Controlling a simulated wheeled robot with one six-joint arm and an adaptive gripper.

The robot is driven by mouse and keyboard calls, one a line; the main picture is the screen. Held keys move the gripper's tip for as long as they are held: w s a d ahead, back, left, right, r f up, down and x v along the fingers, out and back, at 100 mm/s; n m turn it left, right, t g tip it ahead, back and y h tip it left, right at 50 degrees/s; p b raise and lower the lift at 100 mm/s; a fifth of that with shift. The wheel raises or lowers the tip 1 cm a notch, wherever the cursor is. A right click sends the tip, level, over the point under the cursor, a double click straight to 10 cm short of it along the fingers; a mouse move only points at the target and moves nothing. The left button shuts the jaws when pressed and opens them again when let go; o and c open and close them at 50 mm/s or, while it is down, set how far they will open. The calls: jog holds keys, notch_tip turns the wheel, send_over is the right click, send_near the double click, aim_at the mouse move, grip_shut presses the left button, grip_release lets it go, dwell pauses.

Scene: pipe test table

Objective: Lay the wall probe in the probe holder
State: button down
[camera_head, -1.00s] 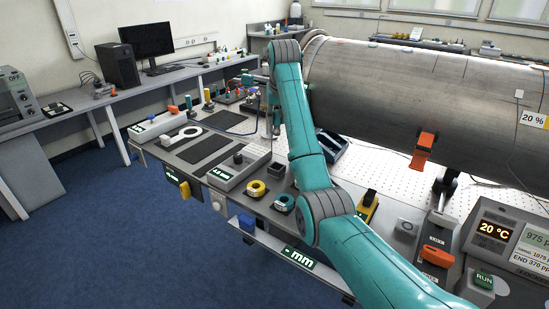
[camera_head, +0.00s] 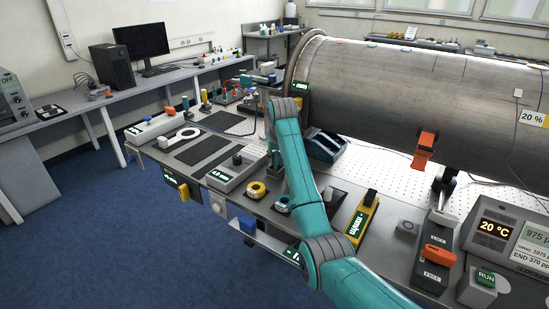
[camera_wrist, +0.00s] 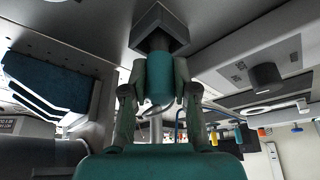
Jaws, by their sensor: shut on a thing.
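In the wrist view a teal cylinder (camera_wrist: 159,76), which looks like the wall probe, stands between the two fingers of my gripper (camera_wrist: 158,88). The fingers are shut on it. The cylinder's far end is at a small grey square block (camera_wrist: 157,22), perhaps the probe holder. I cannot tell whether the end is inside the block or just short of it. In the head view my arm hides most of my gripper and the probe, near the table's middle, left of the big pipe.
A dark stand with blue surfaces (camera_head: 323,146) is close to the right of my arm; its blue slats show in the wrist view (camera_wrist: 48,80). The large steel pipe (camera_head: 400,90) fills the right.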

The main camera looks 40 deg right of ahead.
jog(key=shift+f, duration=0.2)
jog(key=c, duration=0.9)
grip_release()
